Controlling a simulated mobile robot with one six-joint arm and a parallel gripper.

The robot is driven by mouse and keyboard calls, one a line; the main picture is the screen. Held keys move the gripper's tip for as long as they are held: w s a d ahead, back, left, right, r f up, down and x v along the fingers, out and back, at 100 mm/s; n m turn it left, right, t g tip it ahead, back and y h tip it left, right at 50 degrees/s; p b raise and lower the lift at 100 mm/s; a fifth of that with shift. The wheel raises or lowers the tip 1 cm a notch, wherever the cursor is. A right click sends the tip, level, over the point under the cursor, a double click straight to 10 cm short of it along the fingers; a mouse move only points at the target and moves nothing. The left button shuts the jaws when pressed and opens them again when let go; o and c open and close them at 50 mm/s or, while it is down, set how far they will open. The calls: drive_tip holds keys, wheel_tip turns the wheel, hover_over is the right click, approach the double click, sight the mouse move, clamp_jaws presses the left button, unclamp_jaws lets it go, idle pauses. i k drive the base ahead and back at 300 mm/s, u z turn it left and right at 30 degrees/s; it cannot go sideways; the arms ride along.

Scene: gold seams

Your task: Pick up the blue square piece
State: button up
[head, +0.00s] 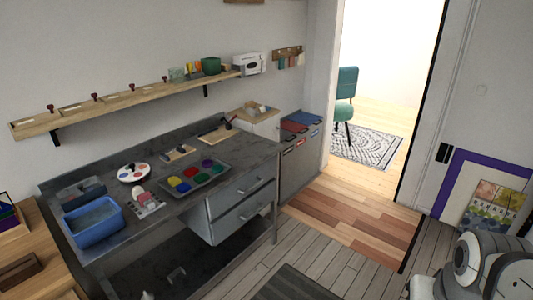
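I cannot make out for sure which thing is the blue square piece. A grey tray (203,184) on the dark workbench holds several small coloured patches, among them red, yellow, green and purple; their shapes are too small to tell. A blue flat area (305,117) shows beside a red one on top of the low cabinet by the doorway. White rounded parts of what looks like my own body show at the lower right. My gripper cannot be made out in this view.
The dark workbench (120,200) also bears a blue basin (92,222), a round paint palette (134,172) and small tools. A wooden shelf (110,108) runs above it. The wooden floor (345,215) before the doorway is clear. A dark mat (298,284) lies in front.

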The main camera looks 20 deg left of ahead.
sight(184, 188)
drive_tip(key=u, duration=0.2)
drive_tip(key=i, duration=1.3)
drive_tip(key=u, duration=1.3)
drive_tip(key=i, duration=0.55)
drive_tip(key=u, duration=0.2)
drive_tip(key=k, duration=0.85)
drive_tip(key=u, duration=0.2)
drive_tip(key=i, duration=0.85)
drive_tip(key=z, duration=0.1)
